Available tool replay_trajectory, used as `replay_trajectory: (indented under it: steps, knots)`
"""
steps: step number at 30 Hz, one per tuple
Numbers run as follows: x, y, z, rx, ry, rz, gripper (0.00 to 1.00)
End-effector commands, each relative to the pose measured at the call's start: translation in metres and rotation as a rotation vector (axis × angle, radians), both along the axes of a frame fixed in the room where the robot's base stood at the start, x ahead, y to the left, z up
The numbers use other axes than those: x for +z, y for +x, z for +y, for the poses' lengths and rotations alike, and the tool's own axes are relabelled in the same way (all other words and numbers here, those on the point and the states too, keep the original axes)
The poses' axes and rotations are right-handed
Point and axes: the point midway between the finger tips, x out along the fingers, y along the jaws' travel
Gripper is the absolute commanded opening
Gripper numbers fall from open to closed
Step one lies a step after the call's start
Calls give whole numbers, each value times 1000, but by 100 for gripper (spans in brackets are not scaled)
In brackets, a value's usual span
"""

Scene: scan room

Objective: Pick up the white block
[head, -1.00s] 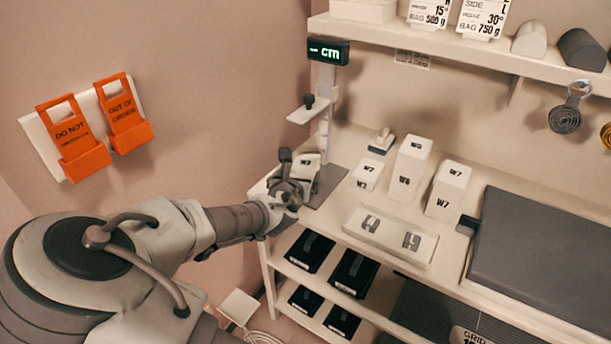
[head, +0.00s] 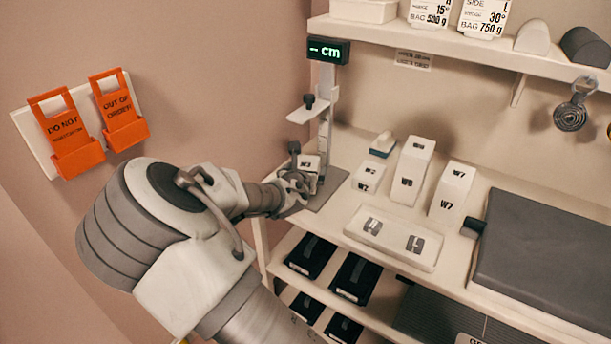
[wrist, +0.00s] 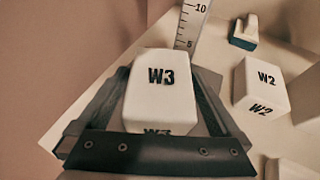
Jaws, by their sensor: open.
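A white block marked W3 (head: 310,162) stands on the grey base plate of the measuring stand, partly hidden by my gripper in the head view. In the wrist view the W3 block (wrist: 158,88) is upright in the middle, between the two dark fingers. My gripper (head: 299,178) is open around it, and a gap shows beside the block at the right finger. Other white blocks stand to the right: W2 (head: 368,178), the taller W6 (head: 410,172) and W7 (head: 451,194).
The measuring stand (head: 325,120) with its cm display (head: 328,51) rises just behind W3. A white tray (head: 389,255) lies at the bench front, and a dark grey slab (head: 550,250) covers the right. A blue-based tool (head: 382,146) sits behind W2. A shelf (head: 450,40) hangs above.

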Motion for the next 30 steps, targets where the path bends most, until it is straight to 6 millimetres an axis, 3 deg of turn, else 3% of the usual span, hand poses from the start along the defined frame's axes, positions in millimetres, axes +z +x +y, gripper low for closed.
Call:
replay_trajectory:
  steps: [3, 20, 30]
  knots:
    - [0, 0, 0, 0, 0, 0, 100]
    - [0, -1, 0, 0, -1, 1, 0]
    - [7, 0, 0, 1, 0, -2, 0]
